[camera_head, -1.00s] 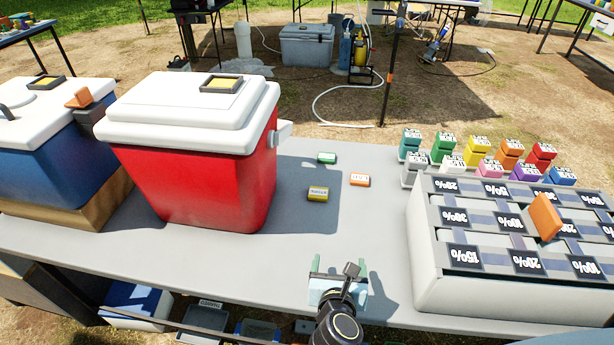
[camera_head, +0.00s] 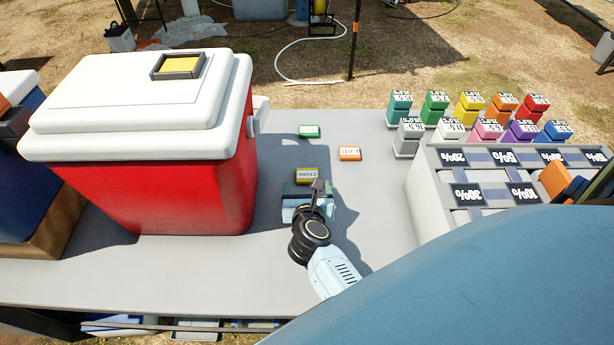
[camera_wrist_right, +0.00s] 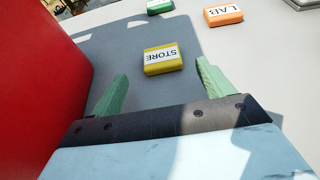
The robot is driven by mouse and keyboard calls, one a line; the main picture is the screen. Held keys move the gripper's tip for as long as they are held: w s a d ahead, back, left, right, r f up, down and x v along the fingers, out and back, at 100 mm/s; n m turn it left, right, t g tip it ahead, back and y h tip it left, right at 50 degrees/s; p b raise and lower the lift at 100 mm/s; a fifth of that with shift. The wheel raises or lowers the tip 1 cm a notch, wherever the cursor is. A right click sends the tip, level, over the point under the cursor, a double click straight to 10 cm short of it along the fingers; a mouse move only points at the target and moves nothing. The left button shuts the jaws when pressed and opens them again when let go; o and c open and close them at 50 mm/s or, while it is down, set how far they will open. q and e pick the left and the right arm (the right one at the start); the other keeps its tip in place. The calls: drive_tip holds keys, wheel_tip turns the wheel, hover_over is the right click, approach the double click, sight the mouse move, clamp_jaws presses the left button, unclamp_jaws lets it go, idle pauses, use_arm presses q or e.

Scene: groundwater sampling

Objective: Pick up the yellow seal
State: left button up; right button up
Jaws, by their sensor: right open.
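The yellow seal (camera_head: 307,175), a small block with a white STORE label, lies flat on the grey table to the right of the red cooler. It also shows in the right wrist view (camera_wrist_right: 163,60), just ahead of the fingers. My right gripper (camera_head: 306,188) is open, low over the table on the near side of the seal. In the wrist view its two green fingertips (camera_wrist_right: 162,80) are spread wider than the seal, one toward each side, with nothing between them. I cannot tell its exact height. My left gripper is not in view.
The red cooler (camera_head: 160,185) stands close on the left. A green seal (camera_head: 309,131) and an orange LAB seal (camera_head: 349,154) lie beyond the yellow one. A labelled grey rack (camera_head: 440,205) and several coloured blocks stand at the right. Table between is clear.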

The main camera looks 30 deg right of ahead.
sight(307, 175)
drive_tip(key=b+x, duration=0.1)
drive_tip(key=x, duration=0.3)
drive_tip(key=shift+w+d+f, duration=0.3)
drive_tip(key=shift+w+d, duration=0.05)
drive_tip(key=shift+w, duration=0.15)
drive_tip(key=shift+c, duration=1.1)
drive_tip(key=c, duration=0.7)
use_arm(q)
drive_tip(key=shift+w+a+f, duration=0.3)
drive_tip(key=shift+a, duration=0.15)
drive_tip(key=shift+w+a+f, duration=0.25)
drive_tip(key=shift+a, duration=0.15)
use_arm(e)
drive_tip(key=shift+c, duration=0.7)
